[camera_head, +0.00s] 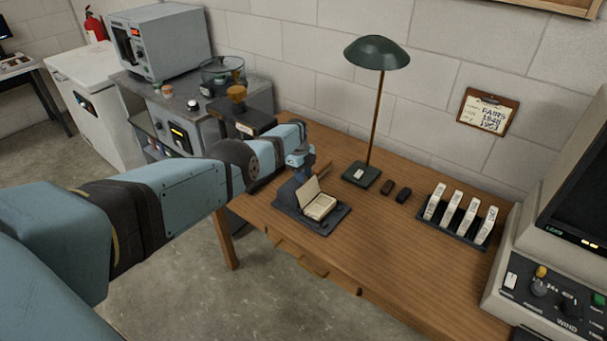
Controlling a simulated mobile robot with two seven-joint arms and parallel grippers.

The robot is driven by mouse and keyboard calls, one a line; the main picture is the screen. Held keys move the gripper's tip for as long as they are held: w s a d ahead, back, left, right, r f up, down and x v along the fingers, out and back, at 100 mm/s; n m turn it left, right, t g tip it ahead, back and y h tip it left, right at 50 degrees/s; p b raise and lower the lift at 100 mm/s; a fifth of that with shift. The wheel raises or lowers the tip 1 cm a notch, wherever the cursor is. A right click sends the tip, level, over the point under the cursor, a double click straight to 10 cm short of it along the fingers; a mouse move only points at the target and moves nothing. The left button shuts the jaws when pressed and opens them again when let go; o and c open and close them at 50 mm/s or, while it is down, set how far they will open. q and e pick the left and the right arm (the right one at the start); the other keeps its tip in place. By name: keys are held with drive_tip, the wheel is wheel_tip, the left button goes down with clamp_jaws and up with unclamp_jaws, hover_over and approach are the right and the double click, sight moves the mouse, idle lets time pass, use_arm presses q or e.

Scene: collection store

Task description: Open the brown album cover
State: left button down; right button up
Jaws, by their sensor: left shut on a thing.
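The album (320,207) lies on a dark mat (330,225) near the front left of the wooden table. Its cover (308,191) stands tilted up at the left, its cream inner side facing me and the cream pages bare. The cover's brown outer side is turned away. My left gripper (300,176) is at the raised cover, behind its upper edge, and is shut on it. The fingertips are small and partly hidden. My right gripper is out of view.
A rack of white-labelled pieces (458,219) and a beige machine (548,260) stand at the right. The table between is clear.

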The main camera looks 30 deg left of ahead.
use_arm(q)
drive_tip(key=shift+a, duration=0.15)
drive_tip(key=c, duration=1.2)
unclamp_jaws()
drive_tip(key=shift+f, duration=0.1)
drive_tip(key=shift+c, duration=0.2)
drive_tip(key=shift+o, duration=1.4)
drive_tip(key=shift+w+f, duration=0.1)
drive_tip(key=shift+f, duration=0.05)
drive_tip(key=shift+r, duration=0.4)
wheel_tip(320, 180, up, 13)
drive_tip(key=a+p, duration=0.2)
drive_tip(key=p, duration=0.3)
drive_tip(key=shift+a, duration=0.2)
